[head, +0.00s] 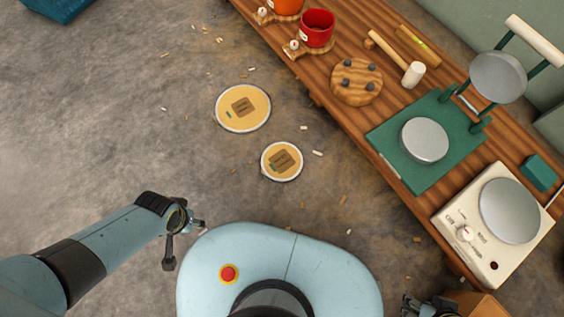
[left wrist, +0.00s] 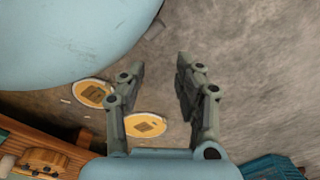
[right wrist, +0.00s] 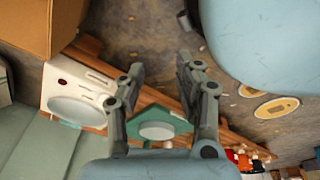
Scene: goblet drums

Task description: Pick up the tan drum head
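Two flat round tan discs with pale rims and brown patches lie on the floor, a larger one (head: 243,107) and a smaller one (head: 282,161). I cannot tell which is the tan drum head. Both discs also show in the left wrist view and the right wrist view. My left gripper (head: 186,243) is open and empty, left of my base and apart from both discs. It also shows open in the left wrist view (left wrist: 160,75). My right gripper (head: 424,305) is partly cut off at the bottom edge. In the right wrist view (right wrist: 161,75) it is open and empty.
A wooden bench (head: 400,115) runs diagonally on the right with a green press (head: 385,140), white hot plate (head: 450,215), mallet (head: 412,75) and red pot (head: 317,25). A cardboard box (right wrist: 35,25) stands near my right gripper.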

